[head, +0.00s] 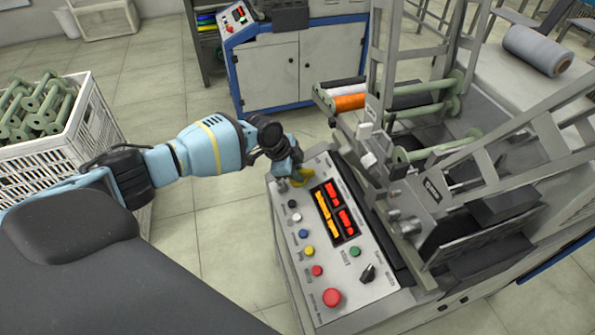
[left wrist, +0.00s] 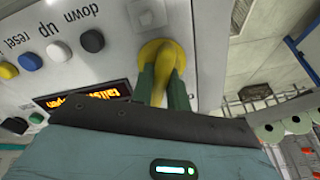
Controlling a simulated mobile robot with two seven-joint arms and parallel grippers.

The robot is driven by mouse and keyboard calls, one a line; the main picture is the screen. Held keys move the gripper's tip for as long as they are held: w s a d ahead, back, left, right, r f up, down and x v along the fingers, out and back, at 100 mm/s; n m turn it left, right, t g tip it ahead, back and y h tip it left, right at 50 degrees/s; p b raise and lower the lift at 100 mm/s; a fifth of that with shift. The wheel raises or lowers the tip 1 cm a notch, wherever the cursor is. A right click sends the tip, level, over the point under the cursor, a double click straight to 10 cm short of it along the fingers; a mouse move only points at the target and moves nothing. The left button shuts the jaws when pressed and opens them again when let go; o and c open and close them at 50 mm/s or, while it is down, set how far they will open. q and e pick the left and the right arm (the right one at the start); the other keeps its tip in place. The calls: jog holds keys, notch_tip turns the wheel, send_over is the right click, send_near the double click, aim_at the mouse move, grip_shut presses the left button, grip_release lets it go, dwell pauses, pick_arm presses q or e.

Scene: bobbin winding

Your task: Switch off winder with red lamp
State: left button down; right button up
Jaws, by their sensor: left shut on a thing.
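The winder's slanted control panel (head: 282,220) fills the lower middle of the head view. A yellow rotary switch (head: 301,176) sits at its far end. My left gripper (head: 292,176) is shut on this switch. In the left wrist view the dark green fingertips lie either side of the yellow switch's raised handle (left wrist: 161,58). The panel's display (head: 334,212) is lit red and orange. A red mushroom button (head: 331,297) and a black selector knob (head: 368,272) are at the near end. I cannot make out a lit red lamp on a mast. My right gripper is not in view.
Small coloured push buttons (head: 303,234) line the panel's left side. The winder's frame and spools (head: 350,102) rise to the right. A white crate of green bobbins (head: 98,120) stands at left. Another machine (head: 290,68) is behind. Floor between is clear.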

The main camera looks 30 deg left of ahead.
pick_arm(q)
jog(key=n+p, duration=0.1)
jog(key=n, duration=0.2)
jog(key=shift+w+r, duration=0.1)
jog(key=shift+r, duration=0.05)
jog(key=n+p, duration=0.1)
jog(key=n, duration=0.2)
jog(key=shift+w+a+n+p, duration=0.1)
jog(key=shift+w+n+p, duration=0.05)
jog(key=shift+n+p, duration=0.2)
jog(key=n, duration=0.1)
jog(key=n+p, duration=0.1)
jog(key=n, duration=0.2)
jog(key=shift+a+n, duration=0.25)
jog(key=shift+w+p, duration=0.1)
jog(key=shift+p, duration=0.2)
jog(key=c, duration=1.4)
grip_release()
jog(key=shift+o, duration=0.2)
